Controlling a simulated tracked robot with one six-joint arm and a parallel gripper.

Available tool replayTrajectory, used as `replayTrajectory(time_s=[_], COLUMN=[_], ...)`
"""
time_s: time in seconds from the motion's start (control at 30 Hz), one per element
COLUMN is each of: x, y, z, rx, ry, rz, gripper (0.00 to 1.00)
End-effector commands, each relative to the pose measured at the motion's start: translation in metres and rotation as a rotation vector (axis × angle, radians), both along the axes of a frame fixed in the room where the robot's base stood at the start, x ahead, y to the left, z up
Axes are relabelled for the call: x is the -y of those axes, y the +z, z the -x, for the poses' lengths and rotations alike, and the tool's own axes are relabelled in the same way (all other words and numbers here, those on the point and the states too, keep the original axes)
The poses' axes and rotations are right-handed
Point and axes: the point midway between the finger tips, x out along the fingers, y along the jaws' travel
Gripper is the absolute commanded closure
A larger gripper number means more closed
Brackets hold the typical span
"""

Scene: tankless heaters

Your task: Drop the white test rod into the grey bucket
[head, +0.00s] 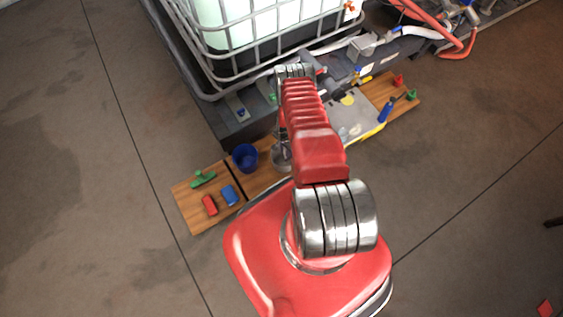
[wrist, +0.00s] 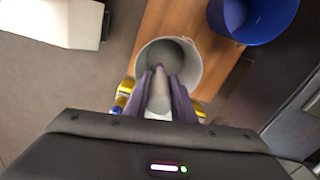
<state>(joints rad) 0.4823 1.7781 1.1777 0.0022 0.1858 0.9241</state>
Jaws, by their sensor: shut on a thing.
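The white test rod (wrist: 159,93) is between the two dark fingers of my gripper (wrist: 161,82) in the wrist view. My gripper is shut on it. The rod's far end points towards the open mouth of the grey bucket (wrist: 190,72), and overlaps it in this view. How high the rod is above the bucket I cannot tell. In the head view a small part of the grey bucket (head: 281,160) shows on the wooden board, beside my arm. My arm hides the gripper and the rod there.
A blue bucket (head: 245,157) stands close to the left of the grey one; the wrist view shows it at upper right (wrist: 268,20). Green (head: 203,179), red (head: 209,205) and blue (head: 229,194) items lie on the left board. A caged tank (head: 270,55) stands behind.

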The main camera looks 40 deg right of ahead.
Motion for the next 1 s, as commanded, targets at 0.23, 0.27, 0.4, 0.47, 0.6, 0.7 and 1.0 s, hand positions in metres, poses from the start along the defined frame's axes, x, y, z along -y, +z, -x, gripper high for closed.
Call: replayTrajectory(time_s=[0.23, 0.27, 0.4, 0.47, 0.6, 0.7, 1.0], x=[-0.0002, -0.0002, -0.0003, -0.0003, -0.0004, -0.0005, -0.0003], y=[-0.0013, -0.0012, -0.0012, -0.0012, -0.0011, -0.0011, 0.0034], z=[-0.0001, -0.0002, -0.0001, -0.0001, -0.0001, -0.0001, -0.0006], rx=[0.0, 0.0, 0.0, 0.0, 0.0, 0.0, 0.0], ry=[0.0, 0.0, 0.001, 0.001, 0.001, 0.001, 0.001], rz=[0.0, 0.0, 0.0, 0.0, 0.0, 0.0, 0.0], gripper=[1.0, 1.0, 0.69, 0.65, 0.56, 0.56, 0.56])
